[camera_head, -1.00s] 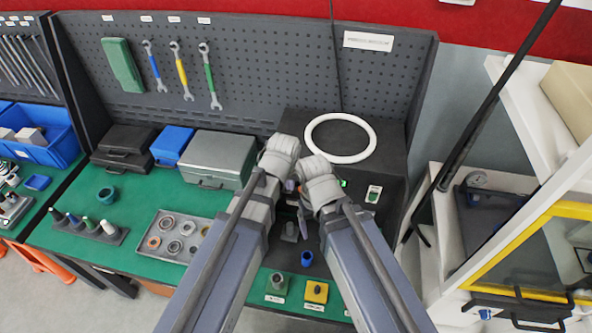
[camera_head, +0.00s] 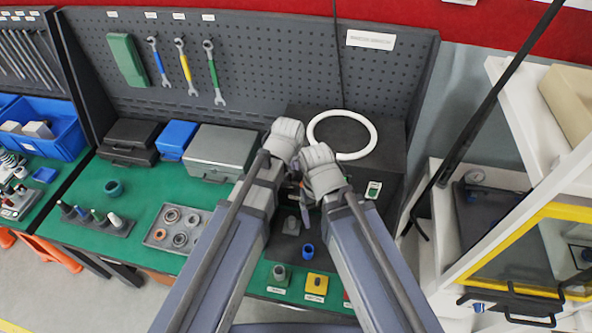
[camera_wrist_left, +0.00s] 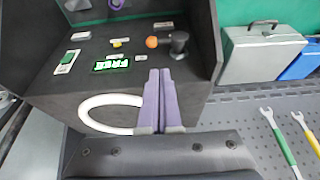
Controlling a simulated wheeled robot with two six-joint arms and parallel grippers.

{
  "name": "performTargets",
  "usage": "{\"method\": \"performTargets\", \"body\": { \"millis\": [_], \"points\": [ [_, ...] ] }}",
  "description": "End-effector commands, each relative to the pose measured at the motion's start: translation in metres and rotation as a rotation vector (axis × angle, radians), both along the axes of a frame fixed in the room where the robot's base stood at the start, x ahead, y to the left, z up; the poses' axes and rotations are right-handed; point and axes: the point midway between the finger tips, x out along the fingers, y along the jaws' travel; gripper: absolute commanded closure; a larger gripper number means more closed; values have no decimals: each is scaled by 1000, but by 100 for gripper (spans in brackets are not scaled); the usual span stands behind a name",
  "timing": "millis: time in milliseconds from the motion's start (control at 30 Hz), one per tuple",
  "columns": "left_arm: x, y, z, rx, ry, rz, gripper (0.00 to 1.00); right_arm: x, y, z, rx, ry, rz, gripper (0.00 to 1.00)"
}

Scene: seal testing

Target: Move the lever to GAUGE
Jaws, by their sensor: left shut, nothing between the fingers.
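In the left wrist view, a short lever with an orange ball end (camera_wrist_left: 151,42) reaches from a dark round hub (camera_wrist_left: 179,44) on the dark test unit (camera_wrist_left: 200,75). A lit green display (camera_wrist_left: 111,64) sits beside it; the small labels are too blurred to read, so the GAUGE mark cannot be told. My left gripper (camera_wrist_left: 160,72) is shut and empty, its purple fingers pointing at the panel near the lever, apparently apart from it. In the head view my left gripper (camera_head: 304,212) shows between the forearms, and the lever is mostly hidden. My right gripper's fingers are hidden behind its wrist.
A white ring (camera_head: 370,137) lies on the unit's top. A blue cup (camera_head: 308,250) and a yellow block (camera_head: 317,286) stand in front. A silver case (camera_head: 222,150) and a parts tray (camera_head: 158,230) are to the left. A yellow-framed cabinet (camera_head: 545,230) is at right.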

Motion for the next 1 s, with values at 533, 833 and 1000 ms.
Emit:
{"method": "performTargets", "body": {
  "millis": [533,833,1000],
  "points": [
    [26,-5,-71,0,0,0,100,1,0,-71,0,-3,2,17],
    [38,-7,-113,0,0,0,100,1,0,-113,0,-4,6,17],
    [41,-8,-126,0,0,0,100,1,0,-126,-1,-4,10,17]
  ]
}}
